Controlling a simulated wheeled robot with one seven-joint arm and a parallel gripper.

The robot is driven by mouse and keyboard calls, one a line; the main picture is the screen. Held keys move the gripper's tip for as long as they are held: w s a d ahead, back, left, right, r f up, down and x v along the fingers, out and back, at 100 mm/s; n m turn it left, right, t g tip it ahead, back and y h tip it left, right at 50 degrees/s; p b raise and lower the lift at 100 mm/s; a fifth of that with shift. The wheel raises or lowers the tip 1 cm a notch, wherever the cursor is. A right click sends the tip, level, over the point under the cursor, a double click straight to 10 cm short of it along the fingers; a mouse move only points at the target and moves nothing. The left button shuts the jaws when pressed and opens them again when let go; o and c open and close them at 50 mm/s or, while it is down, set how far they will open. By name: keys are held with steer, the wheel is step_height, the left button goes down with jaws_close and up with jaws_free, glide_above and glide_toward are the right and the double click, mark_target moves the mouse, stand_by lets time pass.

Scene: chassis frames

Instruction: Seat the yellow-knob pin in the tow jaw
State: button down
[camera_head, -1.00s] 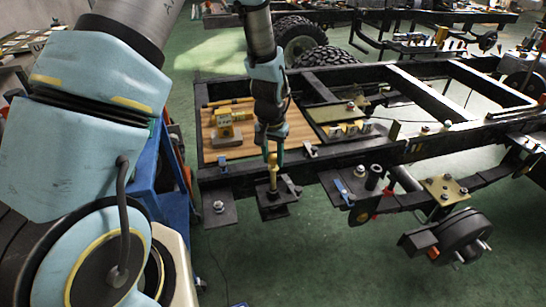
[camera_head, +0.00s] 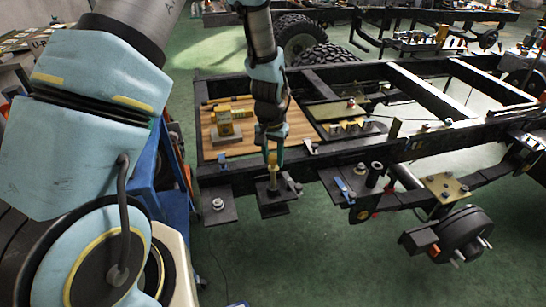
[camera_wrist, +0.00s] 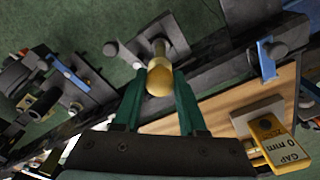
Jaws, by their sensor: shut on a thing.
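The yellow-knob pin (camera_head: 272,160) stands about upright at the tow jaw (camera_head: 272,208), a dark bracket on the front rail of the chassis frame. My gripper (camera_head: 274,152) is above the jaw with its fingers shut on the pin. In the wrist view the round yellow knob (camera_wrist: 159,80) sits between the green fingers of my gripper (camera_wrist: 158,88), and the metal shank (camera_wrist: 160,48) runs away from it towards the dark jaw plates. The knob and fingers hide part of the shank, and I cannot tell how deep its lower end is.
A wooden board (camera_head: 245,148) behind the jaw carries a yellow gauge (camera_wrist: 273,140) marked "GAP 0 mm". Dark brackets with bolts (camera_head: 218,204) flank the jaw on the rail. A blue clip (camera_wrist: 266,58) stands close by. Green floor in front is clear.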

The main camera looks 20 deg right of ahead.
mark_target(273, 168)
steer(key=shift+f+b, duration=2.5)
steer(key=shift+f, duration=1.25)
stand_by(1.0)
steer(key=shift+c, duration=1.9)
jaws_free()
steer(key=shift+r, duration=0.15)
steer(key=shift+r+p, duration=1.15)
steer(key=shift+r, duration=0.25)
steer(key=shift+r+p, duration=1.75)
steer(key=shift+r, duration=0.75)
